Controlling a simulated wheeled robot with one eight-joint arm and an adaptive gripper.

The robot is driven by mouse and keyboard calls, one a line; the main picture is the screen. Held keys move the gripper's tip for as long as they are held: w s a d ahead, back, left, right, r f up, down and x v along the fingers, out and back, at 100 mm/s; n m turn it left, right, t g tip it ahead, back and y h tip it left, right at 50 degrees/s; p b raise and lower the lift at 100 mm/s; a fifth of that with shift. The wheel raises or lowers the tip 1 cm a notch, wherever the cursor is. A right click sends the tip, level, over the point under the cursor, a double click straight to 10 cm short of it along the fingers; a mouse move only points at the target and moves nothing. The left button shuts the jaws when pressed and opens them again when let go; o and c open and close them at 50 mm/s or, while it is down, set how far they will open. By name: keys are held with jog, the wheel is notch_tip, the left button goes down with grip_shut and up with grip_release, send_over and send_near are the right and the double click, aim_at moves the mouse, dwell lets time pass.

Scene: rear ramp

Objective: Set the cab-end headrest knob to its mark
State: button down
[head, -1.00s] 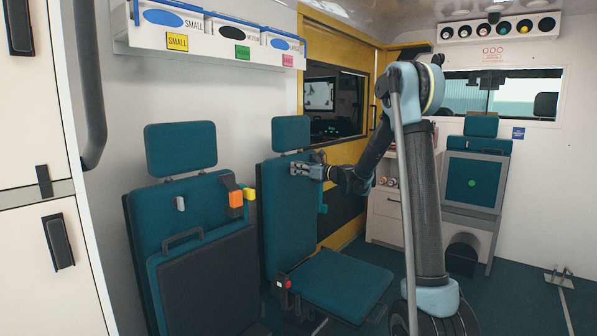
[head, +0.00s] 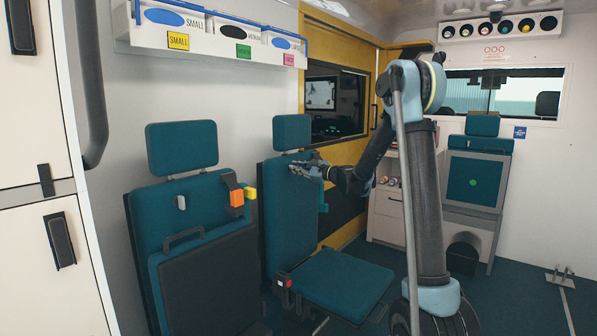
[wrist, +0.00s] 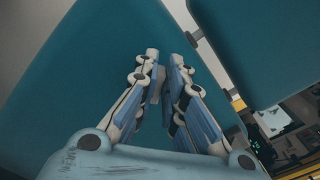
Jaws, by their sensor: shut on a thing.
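The cab-end seat is the upright one beside the yellow bulkhead, with a teal backrest (head: 284,215) and a teal headrest (head: 291,132) above it. My gripper (head: 294,168) is at the upper part of this backrest, just below the headrest. In the wrist view my gripper's fingers (wrist: 162,76) are rolled relative to the seat and closed on the small grey headrest knob (wrist: 155,88). The fingers hide most of the knob, and I cannot make out its mark. The headrest (wrist: 275,40) shows at upper right, across a gap from the backrest (wrist: 95,75).
A second seat with a folded-up cushion (head: 208,285) stands to the left, with an orange buckle (head: 236,198) at its side. The lowered cushion (head: 335,283) of the cab-end seat juts out below my arm. Open floor lies at right.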

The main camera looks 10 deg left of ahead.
jog(key=n, duration=0.3)
jog(key=f+n, duration=0.1)
jog(key=n, duration=0.6)
jog(key=shift+s+a+f, duration=0.1)
jog(key=shift+s+f, duration=0.15)
jog(key=shift+s, duration=0.15)
jog(key=shift+n, duration=0.3)
jog(key=c, duration=1.7)
grip_release()
jog(key=v, duration=1.2)
jog(key=shift+w+f, duration=0.1)
